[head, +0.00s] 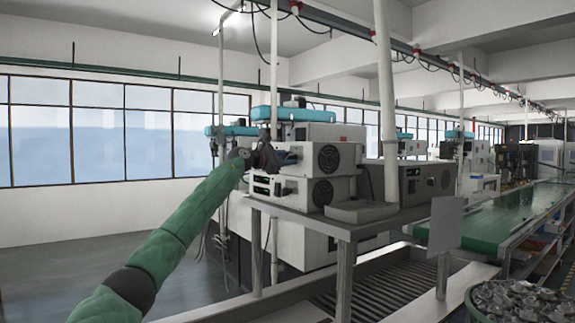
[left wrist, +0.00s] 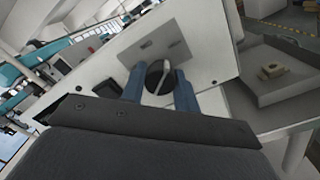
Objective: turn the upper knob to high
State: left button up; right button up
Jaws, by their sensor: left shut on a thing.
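The upper knob (left wrist: 158,77) is a round black dial with a light bar across it, on a pale control panel (left wrist: 205,45). My left gripper (left wrist: 159,88) has its blue fingers on either side of the knob, shut on it. In the left wrist view the light bar slants from upper right to lower left; I cannot read its setting. In the head view my left gripper (head: 288,158) is at the left face of the upper white unit (head: 325,160), and the knob is hidden there. My right gripper is not in view.
A lower unit (head: 300,192) with a fan sits beneath the upper one on a metal bench (head: 345,229). A shallow grey tray (head: 361,212) and a post (head: 387,100) stand to the right. A green conveyor (head: 500,215) lies farther right. Open floor is at left.

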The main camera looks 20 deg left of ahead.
pick_arm(q)
jog(key=shift+m+b, duration=0.35)
jog(key=shift+m, duration=0.45)
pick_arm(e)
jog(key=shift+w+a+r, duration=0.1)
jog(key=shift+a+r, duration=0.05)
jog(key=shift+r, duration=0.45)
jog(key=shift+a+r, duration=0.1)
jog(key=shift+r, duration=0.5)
pick_arm(q)
jog(key=o, duration=1)
jog(key=shift+c, duration=0.2)
jog(key=shift+s+a, duration=0.1)
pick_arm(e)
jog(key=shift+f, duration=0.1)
pick_arm(q)
jog(key=b+v, duration=0.3)
jog(key=v, duration=0.4)
jog(key=shift+s+a, duration=0.2)
jog(key=shift+a, duration=0.05)
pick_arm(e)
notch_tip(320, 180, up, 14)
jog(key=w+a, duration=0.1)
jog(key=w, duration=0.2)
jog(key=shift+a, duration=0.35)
